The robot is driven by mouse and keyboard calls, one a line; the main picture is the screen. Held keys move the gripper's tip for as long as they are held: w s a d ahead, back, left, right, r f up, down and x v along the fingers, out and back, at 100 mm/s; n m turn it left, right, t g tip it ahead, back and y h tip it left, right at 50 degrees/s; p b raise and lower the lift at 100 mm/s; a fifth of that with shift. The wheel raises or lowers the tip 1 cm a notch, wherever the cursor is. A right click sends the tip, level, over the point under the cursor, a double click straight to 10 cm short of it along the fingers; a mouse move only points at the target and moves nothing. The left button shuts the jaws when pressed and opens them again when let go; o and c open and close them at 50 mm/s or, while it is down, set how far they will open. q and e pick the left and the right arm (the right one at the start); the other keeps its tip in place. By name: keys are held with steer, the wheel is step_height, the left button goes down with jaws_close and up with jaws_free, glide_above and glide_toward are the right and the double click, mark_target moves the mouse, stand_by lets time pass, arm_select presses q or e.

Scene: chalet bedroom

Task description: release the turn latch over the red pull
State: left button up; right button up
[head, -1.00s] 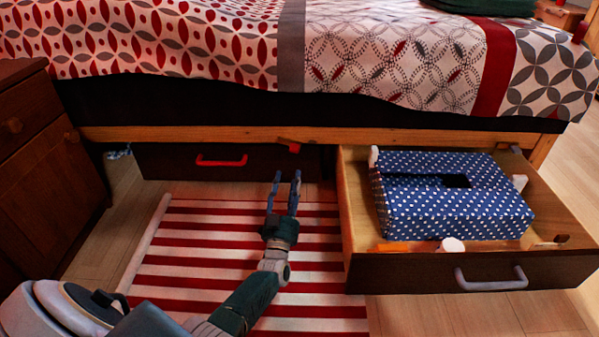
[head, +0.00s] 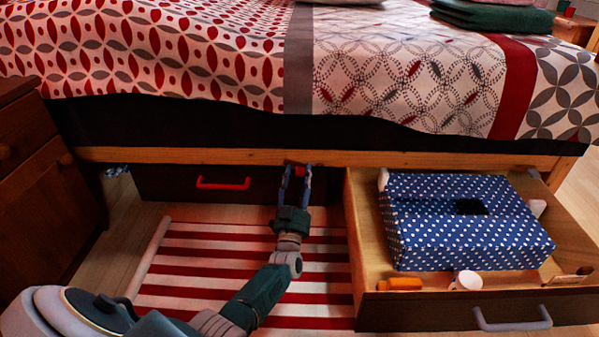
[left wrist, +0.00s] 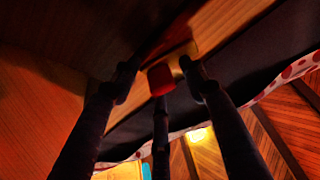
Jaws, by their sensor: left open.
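The red pull (head: 223,183) is on the dark, closed drawer (head: 160,184) under the bed. The turn latch is a small red-tipped piece (head: 299,171) at the bed's wooden rail, right of the pull. In the left wrist view its red end (left wrist: 160,79) shows in front of a pale wooden part. My left gripper (head: 297,174) is open, with its fingers raised on either side of the latch. In the left wrist view the gripper (left wrist: 158,80) has the red end between its fingers; I cannot tell whether they touch it. My right gripper is not in view.
An open drawer (head: 440,311) juts out at the right, holding a blue dotted box (head: 465,240), an orange item (head: 400,284) and a white cup-like item (head: 466,281). A red-striped rug (head: 200,275) covers the floor. A wooden cabinet (head: 40,210) stands at the left.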

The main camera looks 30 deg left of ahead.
arm_select(q)
jaws_close()
steer(key=shift+d+r+n+g+y, duration=0.1)
steer(key=shift+r+n+g+y, duration=0.2)
steer(key=shift+n, duration=0.4)
steer(key=shift+d+r+n+g+y, duration=0.1)
steer(key=shift+n+y, duration=0.3)
steer(key=shift+n, duration=0.3)
steer(key=shift+w+a+r+n+y, duration=0.1)
steer(key=shift+r+n+y, duration=0.25)
steer(key=shift+n+y, duration=0.45)
jaws_free()
